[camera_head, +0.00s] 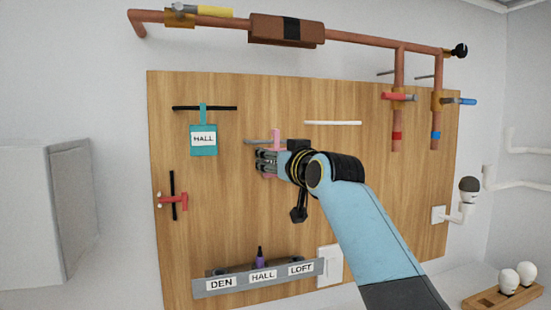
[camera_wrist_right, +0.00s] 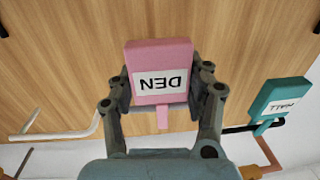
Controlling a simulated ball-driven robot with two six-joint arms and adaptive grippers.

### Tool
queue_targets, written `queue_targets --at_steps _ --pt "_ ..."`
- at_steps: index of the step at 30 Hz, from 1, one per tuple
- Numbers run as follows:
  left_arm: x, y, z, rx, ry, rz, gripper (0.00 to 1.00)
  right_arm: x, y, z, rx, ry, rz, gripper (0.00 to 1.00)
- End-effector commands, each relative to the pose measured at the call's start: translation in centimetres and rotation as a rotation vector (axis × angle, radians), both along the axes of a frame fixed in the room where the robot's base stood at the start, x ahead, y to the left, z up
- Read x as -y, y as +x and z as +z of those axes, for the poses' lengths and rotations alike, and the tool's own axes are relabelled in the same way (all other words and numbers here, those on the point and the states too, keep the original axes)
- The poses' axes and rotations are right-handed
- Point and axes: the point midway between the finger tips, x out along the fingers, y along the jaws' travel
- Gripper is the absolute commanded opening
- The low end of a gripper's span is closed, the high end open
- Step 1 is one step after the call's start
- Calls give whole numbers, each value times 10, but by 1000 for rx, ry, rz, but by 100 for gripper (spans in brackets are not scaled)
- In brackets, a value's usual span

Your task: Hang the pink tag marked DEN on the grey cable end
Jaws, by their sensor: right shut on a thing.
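The pink tag marked DEN (camera_wrist_right: 158,68) is held between the fingers of my right gripper (camera_head: 264,162). In the wrist view it appears upside down, its label facing the camera. In the head view only its narrow pink strap (camera_head: 276,138) shows clearly above the fingers; the gripper hides most of the body. The grey cable end (camera_head: 256,141) sticks out to the left at the height of the strap. I cannot tell whether the strap is around the cable or in front of it. My left gripper is not in view.
A teal HALL tag (camera_head: 203,140) hangs on a black cable (camera_head: 225,108) to the left. A white cable (camera_head: 333,123) is to the right. A grey labelled tray (camera_head: 242,287) is below. Copper pipes (camera_head: 350,37) run above the wooden board (camera_head: 300,95).

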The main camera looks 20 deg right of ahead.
Motion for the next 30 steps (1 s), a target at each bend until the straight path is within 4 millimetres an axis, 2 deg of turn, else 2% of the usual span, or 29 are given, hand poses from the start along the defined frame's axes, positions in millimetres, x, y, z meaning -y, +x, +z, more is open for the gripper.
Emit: queue_targets --at_steps 18,27,28,30 --pt "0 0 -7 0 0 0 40 0 0 -14 -1 0 0 18" --pt "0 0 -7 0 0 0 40 0 0 -14 0 0 0 18" --pt "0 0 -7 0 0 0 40 0 0 -14 0 0 0 53" --pt "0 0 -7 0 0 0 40 0 0 -14 0 0 0 63"
